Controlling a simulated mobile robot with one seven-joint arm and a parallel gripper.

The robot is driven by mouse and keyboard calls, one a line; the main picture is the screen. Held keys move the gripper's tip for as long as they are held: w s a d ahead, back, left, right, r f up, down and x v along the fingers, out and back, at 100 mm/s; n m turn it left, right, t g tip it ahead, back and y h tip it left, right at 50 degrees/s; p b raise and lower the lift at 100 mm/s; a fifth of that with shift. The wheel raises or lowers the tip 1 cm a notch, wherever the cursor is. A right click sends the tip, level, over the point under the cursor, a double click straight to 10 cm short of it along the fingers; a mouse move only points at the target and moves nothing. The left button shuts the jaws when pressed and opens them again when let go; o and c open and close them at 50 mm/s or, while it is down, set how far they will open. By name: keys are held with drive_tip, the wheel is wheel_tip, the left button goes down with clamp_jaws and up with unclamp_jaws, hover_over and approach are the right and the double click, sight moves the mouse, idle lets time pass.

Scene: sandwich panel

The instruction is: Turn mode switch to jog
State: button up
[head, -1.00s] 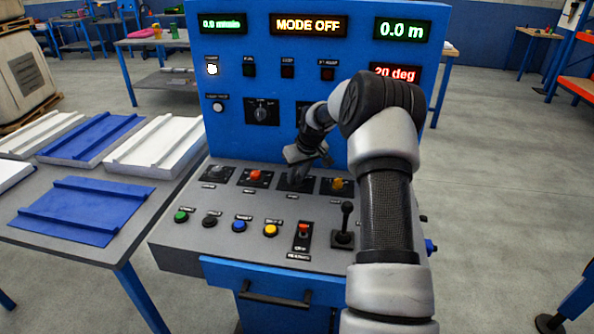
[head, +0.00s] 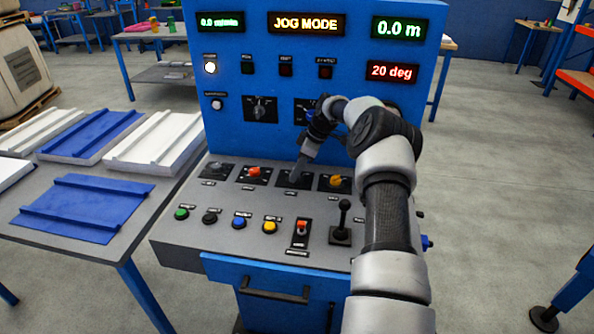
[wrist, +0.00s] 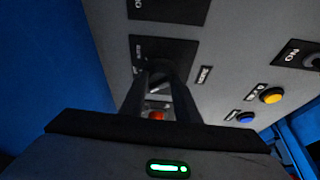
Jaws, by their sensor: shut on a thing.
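The mode switch is a dark rotary knob on a black plate (head: 285,182), in the back row of the sloping blue-and-grey console. My gripper (head: 299,170) reaches down onto it from above and hides most of the knob in the head view. In the wrist view my gripper (wrist: 158,84) has its two dark fingers shut on the switch knob (wrist: 155,70), one on each side. The display (head: 306,23) at the top reads "JOG MODE".
A red knob (head: 254,173) sits just left of the switch and a yellow knob (head: 336,181) just right. Coloured buttons, a red-topped toggle (head: 301,228) and a joystick (head: 342,220) stand in front. The upright panel (head: 230,130) rises close behind.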

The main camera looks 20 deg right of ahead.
drive_tip(key=shift+n, duration=0.5)
drive_tip(key=o, duration=1)
drive_tip(key=shift+f, duration=0.1)
drive_tip(key=shift+o, duration=0.2)
drive_tip(key=shift+d, duration=0.1)
drive_tip(key=p+v, duration=0.2)
drive_tip(key=v, duration=1.5)
drive_tip(key=shift+w+r+p, duration=0.2)
drive_tip(key=shift+r+p, duration=0.05)
drive_tip(key=shift+p, duration=0.05)
drive_tip(key=shift+d, duration=0.15)
